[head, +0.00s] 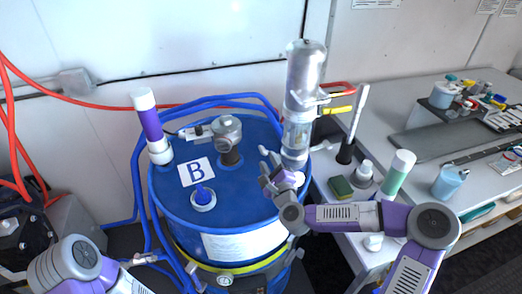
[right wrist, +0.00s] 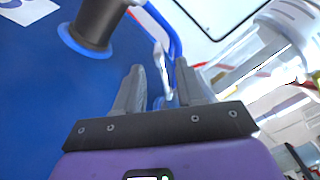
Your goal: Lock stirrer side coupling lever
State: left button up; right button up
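A small pale lever (right wrist: 162,68) shows between the fingers of my right gripper (right wrist: 158,75) in the right wrist view. The fingers stand apart with a gap around it; I cannot tell whether either touches it. In the head view my right gripper (head: 267,170) is low over the drum's right side, beside the foot of a clear and metal upright cylinder (head: 305,85). The lever is small there and partly hidden by the gripper. A grey metal unit (head: 228,136) stands on the drum's middle. Only my left arm shows at bottom left, not its gripper.
A bench (head: 385,115) at right holds bottles, a green sponge (head: 341,188) and a black-based stand (head: 346,150).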

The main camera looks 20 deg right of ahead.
aim_at(265, 155)
jog(key=shift+w+a, duration=0.15)
jog(key=shift+w, duration=3)
grip_shut()
